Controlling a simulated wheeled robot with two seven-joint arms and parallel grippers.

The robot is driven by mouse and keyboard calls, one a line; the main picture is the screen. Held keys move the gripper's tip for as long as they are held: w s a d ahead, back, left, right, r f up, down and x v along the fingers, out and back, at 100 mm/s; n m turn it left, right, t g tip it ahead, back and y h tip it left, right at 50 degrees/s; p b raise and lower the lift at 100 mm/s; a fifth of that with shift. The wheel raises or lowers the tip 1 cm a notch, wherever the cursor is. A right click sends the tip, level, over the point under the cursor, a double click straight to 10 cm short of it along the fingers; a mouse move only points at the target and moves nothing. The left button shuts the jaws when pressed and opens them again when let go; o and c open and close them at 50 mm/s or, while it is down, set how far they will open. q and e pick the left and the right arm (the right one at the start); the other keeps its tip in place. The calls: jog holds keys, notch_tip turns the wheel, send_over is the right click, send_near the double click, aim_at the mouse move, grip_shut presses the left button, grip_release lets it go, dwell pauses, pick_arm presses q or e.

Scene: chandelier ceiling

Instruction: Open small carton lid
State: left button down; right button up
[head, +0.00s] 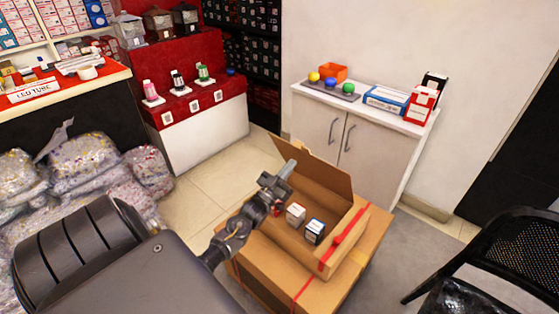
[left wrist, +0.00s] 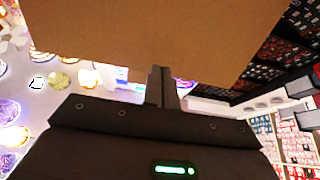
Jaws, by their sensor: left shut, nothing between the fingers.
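The small brown carton (head: 325,247) sits on top of a larger brown box in the head view, with red tape on its right side. One lid flap (head: 312,164) stands raised at the back. Two small boxes, one whitish (head: 295,214) and one dark-and-white (head: 314,231), lie inside it. My left gripper (head: 287,170) is at the carton's back left, close to the raised flap, its fingers together. In the left wrist view a brown cardboard panel (left wrist: 150,35) fills the top, just beyond the shut fingers (left wrist: 162,75); I cannot tell whether they touch. My right gripper is out of view.
The larger box (head: 335,290) supports the carton. A white cabinet (head: 350,140) with small goods stands behind. Bagged goods (head: 85,165) are piled at left, and a black chair (head: 500,260) stands at right. Tiled floor is clear between the bags and the carton.

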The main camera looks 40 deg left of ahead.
aim_at(300, 152)
pick_arm(q)
jog(key=shift+x, duration=1.6)
